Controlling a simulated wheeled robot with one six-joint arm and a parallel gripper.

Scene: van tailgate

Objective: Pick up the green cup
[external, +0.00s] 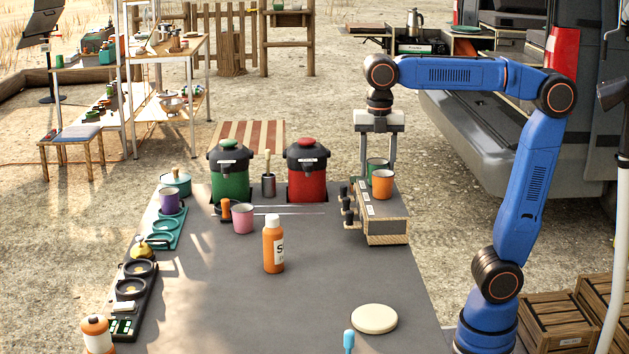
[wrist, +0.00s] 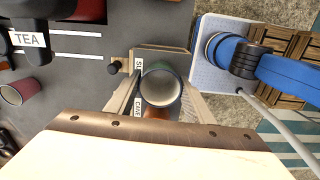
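The green cup (external: 375,166) stands upright on the small labelled wooden box (external: 388,227) at the table's right edge, behind the orange cup (external: 382,184). My gripper (external: 378,170) points straight down over it, one finger on each side of the cup. In the wrist view the green cup (wrist: 161,90) shows its pale inside between the two fingers of my gripper (wrist: 160,88). The fingers are apart, with narrow gaps beside the cup; I see no clear contact. The orange cup (wrist: 155,113) is partly hidden by the gripper body in the wrist view.
A red dispenser (external: 307,171) and a green dispenser (external: 230,174) stand left of the box. An orange bottle (external: 273,246), a pink cup (external: 243,218) and a cream disc (external: 374,319) are on the grey table. The van's bumper (external: 482,143) is behind right.

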